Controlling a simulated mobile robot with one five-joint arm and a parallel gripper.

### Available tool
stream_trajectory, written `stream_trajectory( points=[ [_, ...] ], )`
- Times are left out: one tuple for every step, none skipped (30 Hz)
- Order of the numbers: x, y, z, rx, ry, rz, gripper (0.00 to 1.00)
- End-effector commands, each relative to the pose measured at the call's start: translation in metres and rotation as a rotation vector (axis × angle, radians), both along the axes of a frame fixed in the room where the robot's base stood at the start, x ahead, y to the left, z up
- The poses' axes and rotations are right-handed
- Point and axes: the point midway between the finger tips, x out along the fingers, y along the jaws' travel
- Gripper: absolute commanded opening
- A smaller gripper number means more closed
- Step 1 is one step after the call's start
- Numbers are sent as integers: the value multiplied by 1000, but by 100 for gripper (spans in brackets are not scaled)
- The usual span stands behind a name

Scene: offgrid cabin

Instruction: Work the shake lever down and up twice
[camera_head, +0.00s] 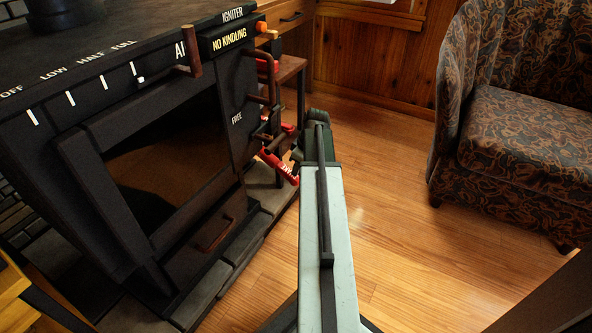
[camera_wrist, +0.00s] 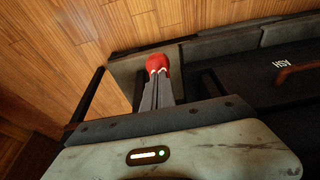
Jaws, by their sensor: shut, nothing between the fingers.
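The black stove (camera_head: 75,185) stands at left in the head view. Low on its right side is a red piece (camera_head: 284,170) with partly hidden white lettering ending in "AKE", beside a dark bar. My arm reaches forward to it, and its far end covers part of that area. In the wrist view my gripper (camera_wrist: 156,80) is shut, its grey fingers together and empty. A rounded red end (camera_wrist: 157,63) shows right at the fingertips. I cannot tell whether they touch it.
The ash drawer handle (camera_head: 214,234) is low on the stove front. The air lever (camera_head: 193,55) and other handles stick out above. A patterned armchair (camera_head: 520,130) stands at right. The wooden floor (camera_head: 400,215) between is clear.

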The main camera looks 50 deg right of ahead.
Motion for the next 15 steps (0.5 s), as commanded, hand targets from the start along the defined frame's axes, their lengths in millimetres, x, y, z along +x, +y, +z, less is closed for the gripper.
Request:
stream_trajectory(
  points=[
    [-2, 0, 15, 0, 0, 0, 0],
    [-4, 0, 21, 0, 0, 1, 0],
    [-7, -1, 30, 0, 0, 2, 0],
    [-9, -1, 38, 0, 0, 3, 0],
    [-11, -1, 45, 0, 0, 3, 0],
    [-21, -4, 53, 1, 0, -1, 0],
    [-28, -5, 59, 1, 0, -1, 0],
    [-34, -7, 64, 1, 0, -1, 0],
    [-41, -9, 71, 1, 0, -1, 0],
    [-46, -10, 76, 1, 0, -1, 0],
    [-51, -11, 81, 1, 0, 0, 0],
    [-57, -13, 86, 0, 0, 0, 0],
    [-61, -14, 90, 0, 0, 0, 0],
    [-64, -15, 93, 1, 0, 0, 0],
    [-68, -16, 96, 0, 0, 1, 0]
  ],
)
